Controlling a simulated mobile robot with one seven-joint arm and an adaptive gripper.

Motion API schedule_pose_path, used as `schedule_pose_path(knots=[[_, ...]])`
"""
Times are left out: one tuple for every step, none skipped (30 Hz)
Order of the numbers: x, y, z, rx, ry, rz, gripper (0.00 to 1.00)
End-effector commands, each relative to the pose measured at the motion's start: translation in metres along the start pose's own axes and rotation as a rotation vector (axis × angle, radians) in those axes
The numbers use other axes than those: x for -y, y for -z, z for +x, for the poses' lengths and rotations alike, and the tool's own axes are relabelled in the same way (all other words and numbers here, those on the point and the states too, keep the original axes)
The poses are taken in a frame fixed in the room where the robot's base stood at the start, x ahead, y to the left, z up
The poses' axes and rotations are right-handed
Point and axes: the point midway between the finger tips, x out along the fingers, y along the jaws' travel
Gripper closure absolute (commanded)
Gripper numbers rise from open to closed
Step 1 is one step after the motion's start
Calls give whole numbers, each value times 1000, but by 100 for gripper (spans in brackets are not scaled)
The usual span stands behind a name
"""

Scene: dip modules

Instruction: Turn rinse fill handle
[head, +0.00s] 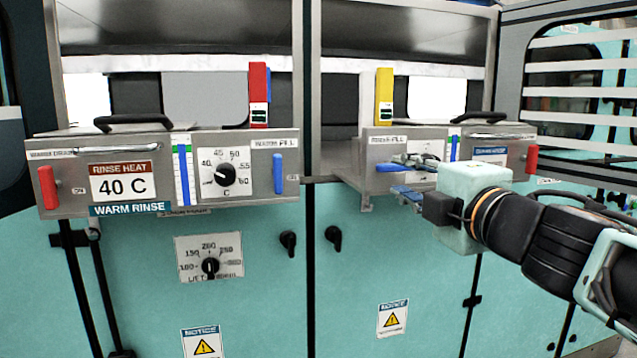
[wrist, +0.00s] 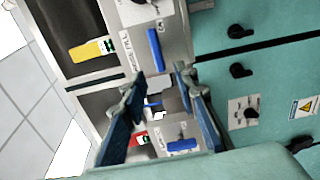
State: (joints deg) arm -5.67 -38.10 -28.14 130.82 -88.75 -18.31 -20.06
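The rinse fill handle is a blue bar (head: 388,167) lying level on the front of the right module, under the "RINSE FILL" label (head: 387,140). In the wrist view, the handle (wrist: 156,50) shows whole above the fingers, one end close to the gap between the tips. My gripper (head: 404,178) is in front of the right module's left part and covers some of its panel. In the wrist view my gripper (wrist: 157,82) has its two blue-padded fingers well apart, with nothing held. I cannot tell whether a finger touches the handle.
The left module has an upright blue handle (head: 278,173), a dial (head: 225,174) and a red handle (head: 47,188). A red block (head: 259,95) and a yellow block (head: 384,98) stand behind the panels. Teal cabinet doors (head: 270,310) with black knobs are below. A gap separates the modules.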

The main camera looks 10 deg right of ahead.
Motion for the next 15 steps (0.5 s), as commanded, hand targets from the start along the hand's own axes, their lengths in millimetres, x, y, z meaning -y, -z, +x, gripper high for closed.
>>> schedule_pose_path(knots=[[-1,-1,-9,3,-4,-1,72],[-1,-1,-13,2,-4,-1,72],[-2,-1,-18,3,-4,-2,72],[-1,-1,-22,3,-4,-1,72],[-1,-1,-26,3,-3,-1,72],[-1,0,-31,2,-2,-1,72],[-1,-1,-35,4,-3,-1,72],[-1,-2,-38,4,-3,-1,72],[-1,-2,-43,4,-4,-1,72],[-1,-2,-46,3,-4,-1,72],[-1,-1,-48,3,-4,-1,72],[-1,-1,-51,3,-3,-1,72],[-1,-1,-52,2,-2,-1,72],[0,0,-54,1,-1,-1,72],[0,0,-56,1,-1,-1,72]])
